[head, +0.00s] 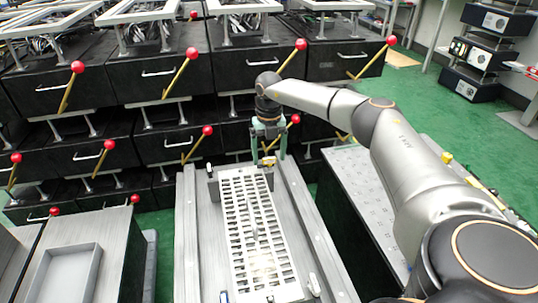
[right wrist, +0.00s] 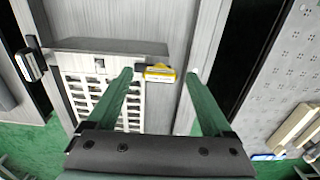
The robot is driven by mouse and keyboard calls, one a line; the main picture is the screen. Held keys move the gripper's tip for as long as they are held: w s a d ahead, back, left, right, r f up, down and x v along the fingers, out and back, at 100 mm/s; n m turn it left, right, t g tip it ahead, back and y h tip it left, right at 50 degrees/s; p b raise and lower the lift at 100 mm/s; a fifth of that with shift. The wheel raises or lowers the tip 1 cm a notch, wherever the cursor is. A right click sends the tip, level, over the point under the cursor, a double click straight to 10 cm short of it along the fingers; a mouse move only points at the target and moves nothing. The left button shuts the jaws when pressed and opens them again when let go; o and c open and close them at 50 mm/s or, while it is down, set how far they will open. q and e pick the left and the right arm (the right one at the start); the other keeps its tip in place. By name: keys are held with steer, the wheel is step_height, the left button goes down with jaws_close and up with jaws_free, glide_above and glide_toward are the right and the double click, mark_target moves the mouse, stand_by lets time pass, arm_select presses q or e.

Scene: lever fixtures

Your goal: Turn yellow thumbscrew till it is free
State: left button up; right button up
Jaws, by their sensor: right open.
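The yellow thumbscrew (right wrist: 160,72) shows in the right wrist view at the far right corner of the white slotted rack. It also shows in the head view (head: 268,160), partly hidden by the gripper. My right gripper (right wrist: 158,76) is open, its two green fingers apart, with the thumbscrew appearing in the gap near the fingertips. In the head view my right gripper (head: 268,147) hangs over the rack's far end. I cannot tell whether the fingers touch the thumbscrew. The slotted rack (head: 251,220) lies in a grey metal bed. My left gripper is not in view.
Small clamps sit beside the rack, one at its far left (head: 209,171) and one at its near right (head: 314,285). Black drawer units (head: 160,75) with several red-knobbed levers stand behind. A grey tray (head: 62,275) is at left. A perforated panel (head: 360,195) lies at right.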

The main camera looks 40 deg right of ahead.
jaws_close()
stand_by(0.5)
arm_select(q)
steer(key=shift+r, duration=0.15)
